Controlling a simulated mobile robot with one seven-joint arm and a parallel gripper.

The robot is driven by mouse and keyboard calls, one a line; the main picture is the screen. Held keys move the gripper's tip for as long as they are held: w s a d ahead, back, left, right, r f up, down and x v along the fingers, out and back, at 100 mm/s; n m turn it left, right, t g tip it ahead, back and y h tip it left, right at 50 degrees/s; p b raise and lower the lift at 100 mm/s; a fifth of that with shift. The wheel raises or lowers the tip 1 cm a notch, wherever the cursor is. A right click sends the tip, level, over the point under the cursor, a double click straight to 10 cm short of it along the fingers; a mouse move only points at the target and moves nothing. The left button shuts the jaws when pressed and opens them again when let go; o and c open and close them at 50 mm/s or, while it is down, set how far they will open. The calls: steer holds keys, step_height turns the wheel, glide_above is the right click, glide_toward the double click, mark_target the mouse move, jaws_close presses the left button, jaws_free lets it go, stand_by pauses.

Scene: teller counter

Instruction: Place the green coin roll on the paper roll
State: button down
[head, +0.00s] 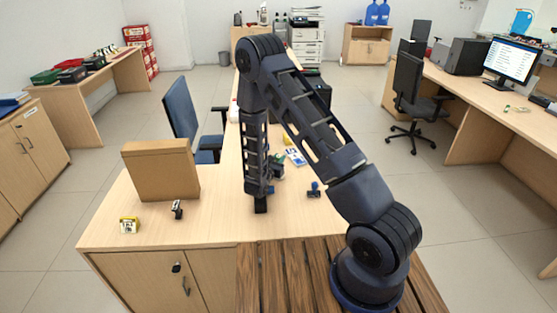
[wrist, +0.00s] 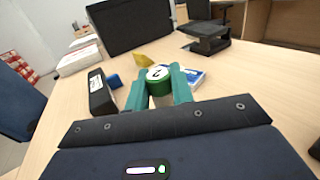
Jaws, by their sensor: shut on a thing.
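In the wrist view the green coin roll (wrist: 158,78) stands upright between the two teal fingers of my gripper (wrist: 160,90), which is shut on it. Its round top is pale with a dark mark. A whitish surface (wrist: 162,101) shows just below its green side. I cannot tell whether this is the paper roll or part of the coin roll. In the head view my gripper (head: 277,171) is low over the desk, mostly hidden behind my forearm. The coin roll is not clear there, and I cannot pick out the paper roll for certain.
A blue-and-white packet (wrist: 191,76) and a yellow item (wrist: 142,60) lie beyond the gripper. A black labelled block (wrist: 98,92) is close on the left. A blue stamp (head: 314,190) and brown box (head: 160,170) stand on the desk. The desk's front is mostly clear.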

steer(key=shift+f, duration=0.1)
steer(key=c, duration=1.2)
jaws_free()
